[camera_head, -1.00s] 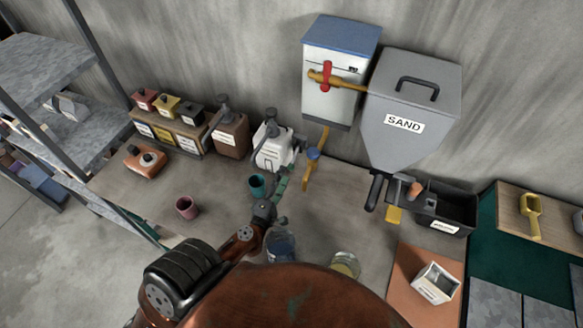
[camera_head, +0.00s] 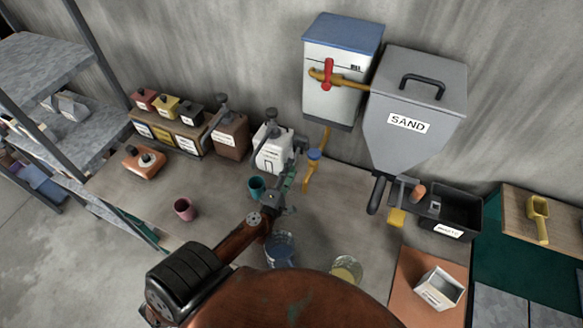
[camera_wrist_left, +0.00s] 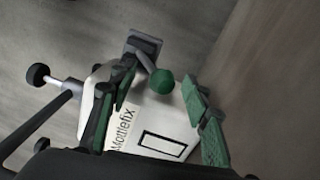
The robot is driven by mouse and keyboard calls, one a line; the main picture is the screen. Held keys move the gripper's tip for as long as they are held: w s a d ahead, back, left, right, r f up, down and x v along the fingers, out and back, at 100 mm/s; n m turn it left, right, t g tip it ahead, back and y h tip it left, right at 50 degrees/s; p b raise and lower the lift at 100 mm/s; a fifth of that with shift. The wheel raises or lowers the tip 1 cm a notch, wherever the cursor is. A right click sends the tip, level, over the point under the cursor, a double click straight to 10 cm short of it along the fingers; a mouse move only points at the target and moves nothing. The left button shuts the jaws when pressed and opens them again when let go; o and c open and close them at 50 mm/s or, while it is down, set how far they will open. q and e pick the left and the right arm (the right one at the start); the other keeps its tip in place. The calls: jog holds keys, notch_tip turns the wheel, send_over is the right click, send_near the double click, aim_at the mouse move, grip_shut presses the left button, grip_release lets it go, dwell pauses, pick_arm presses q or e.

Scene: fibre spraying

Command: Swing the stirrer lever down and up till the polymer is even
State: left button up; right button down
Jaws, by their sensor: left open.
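A white container labelled "Mottlefix" (camera_head: 271,156) stands at the back of the bench, and it fills the middle of the left wrist view (camera_wrist_left: 165,122). In that view a grey lever (camera_wrist_left: 144,58) with a green ball knob (camera_wrist_left: 162,83) sticks out from it. My left gripper (camera_head: 290,181) is at the container's right side. In the wrist view the green-padded fingers of my left gripper (camera_wrist_left: 160,112) are apart, with the knob showing in the gap between them. Nothing is held. I cannot tell how deep the knob lies relative to the fingertips. The polymer inside is hidden. My right gripper is not seen.
A pink cup (camera_head: 184,209), a bucket with blue contents (camera_head: 281,250) and one with yellowish contents (camera_head: 346,270) stand nearer. A blue-topped yellow part (camera_head: 313,168) rises close on the right.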

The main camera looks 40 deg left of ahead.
pick_arm(q)
jog(key=shift+w+a, duration=0.2)
jog(key=shift+w, duration=0.4)
jog(key=shift+c, duration=0.7)
